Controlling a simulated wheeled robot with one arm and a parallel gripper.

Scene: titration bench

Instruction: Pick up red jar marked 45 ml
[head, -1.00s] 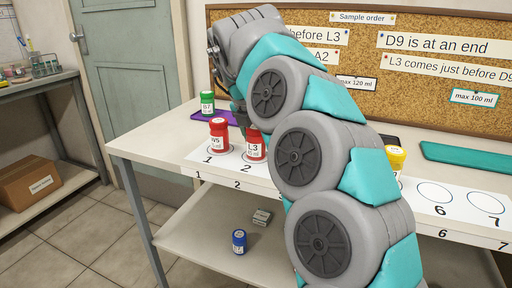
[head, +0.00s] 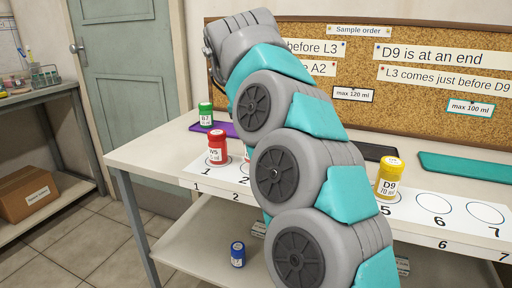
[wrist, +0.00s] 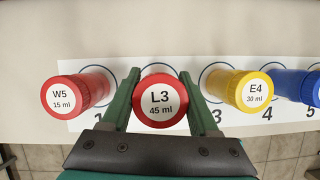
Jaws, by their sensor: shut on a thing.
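The red jar L3 marked 45 ml (wrist: 161,98) is in the middle of the wrist view, its lid label facing the camera. My gripper (wrist: 158,92) has a green finger on each side of it and is shut on it. Behind the jar is the numbered white strip (wrist: 210,122); whether the jar touches the strip I cannot tell. In the head view my arm hides the gripper and nearly all of this jar. Another red jar, W5 marked 15 ml (wrist: 77,94), stands to its left; it also shows in the head view (head: 217,148).
Yellow jar E4 (wrist: 242,92) stands close on the right, with a blue jar (wrist: 305,86) beyond. Yellow jar D9 (head: 388,178) stands at circle 5; circles 6 and 7 are empty. Green jar B7 (head: 206,115) is on a purple mat (head: 226,128). A corkboard (head: 430,60) rises behind.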

